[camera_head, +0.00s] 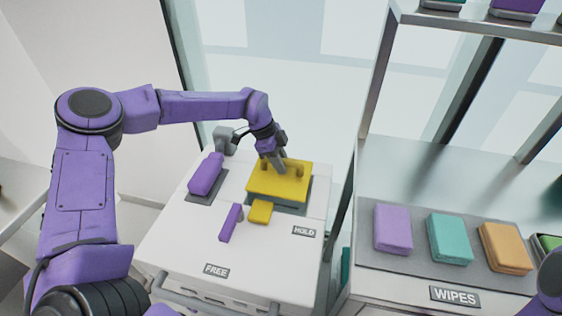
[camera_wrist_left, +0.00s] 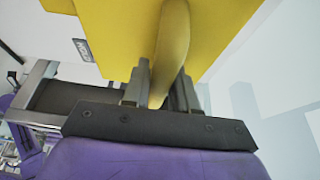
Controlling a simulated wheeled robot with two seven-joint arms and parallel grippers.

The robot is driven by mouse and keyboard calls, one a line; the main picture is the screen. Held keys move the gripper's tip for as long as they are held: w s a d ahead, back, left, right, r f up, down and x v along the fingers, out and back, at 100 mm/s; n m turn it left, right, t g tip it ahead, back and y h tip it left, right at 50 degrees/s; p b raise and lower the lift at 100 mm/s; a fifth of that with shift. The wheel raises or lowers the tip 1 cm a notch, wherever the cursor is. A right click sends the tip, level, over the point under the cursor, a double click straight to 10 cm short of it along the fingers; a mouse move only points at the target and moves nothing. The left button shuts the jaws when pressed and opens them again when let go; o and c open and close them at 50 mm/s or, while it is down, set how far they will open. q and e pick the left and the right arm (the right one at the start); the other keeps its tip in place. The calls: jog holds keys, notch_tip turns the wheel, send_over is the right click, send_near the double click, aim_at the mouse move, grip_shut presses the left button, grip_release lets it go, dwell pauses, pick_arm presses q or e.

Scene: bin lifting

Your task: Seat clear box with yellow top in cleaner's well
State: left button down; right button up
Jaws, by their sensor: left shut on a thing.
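The box with the yellow top (camera_head: 293,188) is on the white cleaner (camera_head: 180,250), toward its back right. My left gripper (camera_head: 278,162) is over the yellow top and shut on its raised yellow handle. In the left wrist view, the gripper's fingers (camera_wrist_left: 160,95) straddle the handle (camera_wrist_left: 172,45), with the yellow top (camera_wrist_left: 115,30) beyond. A grey strip (camera_head: 290,209) shows below the front edge of the top. I cannot tell whether the box is down in the well or just above it. The clear walls are mostly hidden. My right gripper is out of view.
A purple block (camera_head: 206,174) on a grey pad, a purple bar (camera_head: 230,223) and a small yellow block (camera_head: 260,212) are close by on the cleaner. At right, a metal shelf (camera_head: 385,290) holds purple (camera_head: 393,229), teal (camera_head: 449,239) and orange (camera_head: 505,248) packs behind a WIPES label.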

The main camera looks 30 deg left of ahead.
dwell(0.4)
pick_arm(q)
jog(key=c, duration=0.8)
grip_release()
